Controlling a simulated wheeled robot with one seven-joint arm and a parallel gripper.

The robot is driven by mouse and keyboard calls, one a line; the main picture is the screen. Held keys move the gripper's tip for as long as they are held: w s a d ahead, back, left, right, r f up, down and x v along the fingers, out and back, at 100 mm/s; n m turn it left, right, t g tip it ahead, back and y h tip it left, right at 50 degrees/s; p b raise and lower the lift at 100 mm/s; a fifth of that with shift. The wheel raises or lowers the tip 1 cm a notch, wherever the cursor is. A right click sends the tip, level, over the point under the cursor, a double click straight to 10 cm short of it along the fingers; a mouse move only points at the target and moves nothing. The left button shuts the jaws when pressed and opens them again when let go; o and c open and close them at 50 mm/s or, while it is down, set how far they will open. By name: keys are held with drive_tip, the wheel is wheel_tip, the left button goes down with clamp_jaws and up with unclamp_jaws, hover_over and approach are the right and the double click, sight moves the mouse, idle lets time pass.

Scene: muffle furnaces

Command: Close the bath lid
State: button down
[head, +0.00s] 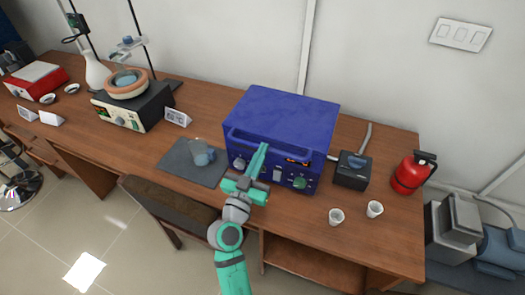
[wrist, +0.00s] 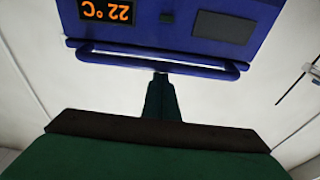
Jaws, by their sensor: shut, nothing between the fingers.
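The blue bath (head: 310,172) stands on the wooden bench, with knobs and a lit display on its front. Its blue lid (head: 285,110) lies over the top and looks down, with no clear gap visible. A blue bar handle (head: 305,154) runs along the lid's front edge and also shows in the wrist view (wrist: 215,70). My gripper (head: 264,147) is shut and empty, its tips at the middle of the handle. In the wrist view my gripper (wrist: 160,76) meets the bar; contact cannot be told. The display (wrist: 107,12) reads 22 °C, upside down.
A glass beaker on a dark mat (head: 178,165) stands left of the bath. A small black box (head: 351,172), two white cups (head: 336,216) and a red extinguisher (head: 410,174) are to its right. A brown chair (head: 165,200) is in front of the bench.

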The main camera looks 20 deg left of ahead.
drive_tip(key=shift+w+f, duration=0.1)
drive_tip(key=shift+f, duration=0.95)
wheel_tip(320, 180, up, 6)
drive_tip(key=s+a+f, duration=0.1)
drive_tip(key=s+f, duration=0.4)
drive_tip(key=s, duration=0.4)
drive_tip(key=shift+s, duration=0.25)
drive_tip(key=shift+f, duration=0.15)
drive_tip(key=s+d+f+n+g+y, duration=0.2)
drive_tip(key=s+d+f+n, duration=0.1)
drive_tip(key=s+d+f, duration=0.4)
drive_tip(key=s+d+f+n+g+y, duration=0.2)
drive_tip(key=s+f, duration=0.3)
drive_tip(key=f, duration=0.4)
drive_tip(key=s+d+r+m, duration=0.1)
drive_tip(key=s+d, duration=0.2)
drive_tip(key=s, duration=0.6)
drive_tip(key=s+d+r+m+h, duration=0.1)
drive_tip(key=s+d+m, duration=0.1)
drive_tip(key=s, duration=0.7)
drive_tip(key=shift+s+d+r+m+g+h, duration=0.15)
drive_tip(key=shift+s+d+m+g+h, duration=0.15)
drive_tip(key=shift+d, duration=0.4)
